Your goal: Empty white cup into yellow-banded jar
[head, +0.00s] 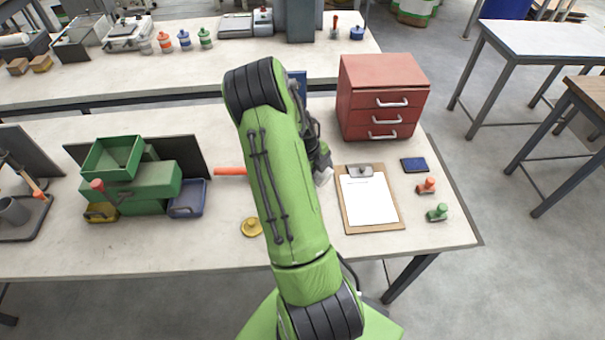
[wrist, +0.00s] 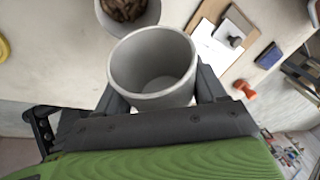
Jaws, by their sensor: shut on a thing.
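My gripper (wrist: 158,97) is shut on a pale grey-white cup (wrist: 135,78), one finger on each side of it. The cup's mouth faces the wrist camera, and I see no pellets in the part of its inside that shows. Just beyond its rim in the wrist view is a second pale round container (wrist: 104,20) with brown pellets inside, cut off by the top edge. No yellow band shows on it, so I cannot tell whether it is the jar. In the head view my arm hides the gripper; a small whitish piece (head: 323,177) shows beside the arm.
A yellow round lid-like piece (head: 251,227) lies left of my arm. Green bins (head: 150,182) stand farther left. Bare table lies front left.

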